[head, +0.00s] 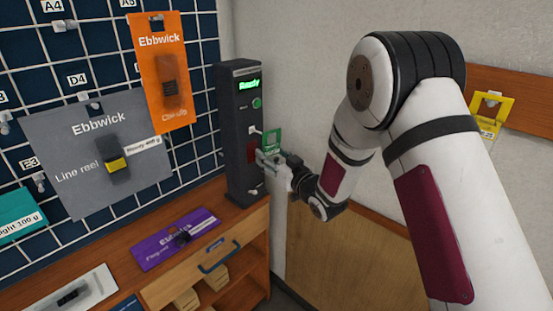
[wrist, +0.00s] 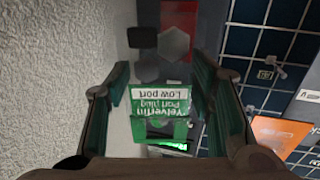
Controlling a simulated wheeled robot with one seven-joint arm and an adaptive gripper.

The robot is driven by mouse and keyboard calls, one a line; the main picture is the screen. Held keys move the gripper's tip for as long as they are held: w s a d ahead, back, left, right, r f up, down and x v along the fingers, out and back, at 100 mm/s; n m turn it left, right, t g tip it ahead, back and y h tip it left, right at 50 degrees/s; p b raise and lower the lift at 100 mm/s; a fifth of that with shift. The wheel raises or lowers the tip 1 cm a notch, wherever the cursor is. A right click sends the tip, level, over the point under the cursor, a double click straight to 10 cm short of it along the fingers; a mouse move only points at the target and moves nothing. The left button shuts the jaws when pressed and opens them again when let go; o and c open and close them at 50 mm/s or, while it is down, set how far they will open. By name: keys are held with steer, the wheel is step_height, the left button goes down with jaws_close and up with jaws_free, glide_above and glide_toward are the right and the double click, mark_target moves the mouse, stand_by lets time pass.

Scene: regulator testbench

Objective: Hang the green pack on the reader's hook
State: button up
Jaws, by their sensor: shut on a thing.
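The reader (head: 240,140) is a tall dark box at the end of the wooden bench, with a lit green display reading "Ready". A small pale peg (head: 252,131) shows on its front; I cannot tell for sure if this is the hook. My gripper (head: 268,157) is shut on the green pack (head: 273,138), right beside the reader's front. In the wrist view the green pack (wrist: 160,103) sits between the fingers, its print upside down. I cannot tell whether the pack touches the reader or the peg.
A pegboard at left carries an orange pack (head: 168,75), a grey pack (head: 95,150) and a teal pack (head: 20,215). A purple pack (head: 176,239) lies on the bench. A yellow tag (head: 491,112) hangs on the right wall.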

steer(key=shift+w+a+f+b, duration=0.2)
steer(key=shift+w+a+b, duration=0.4)
steer(key=shift+a, duration=0.15)
steer(key=shift+w+a+f+b, duration=0.2)
steer(key=shift+w+a+b, duration=0.25)
steer(key=shift+w+a, duration=0.2)
steer(key=shift+a, duration=0.1)
steer(key=o, duration=1.2)
steer(key=shift+o, duration=0.2)
steer(key=shift+s, duration=0.1)
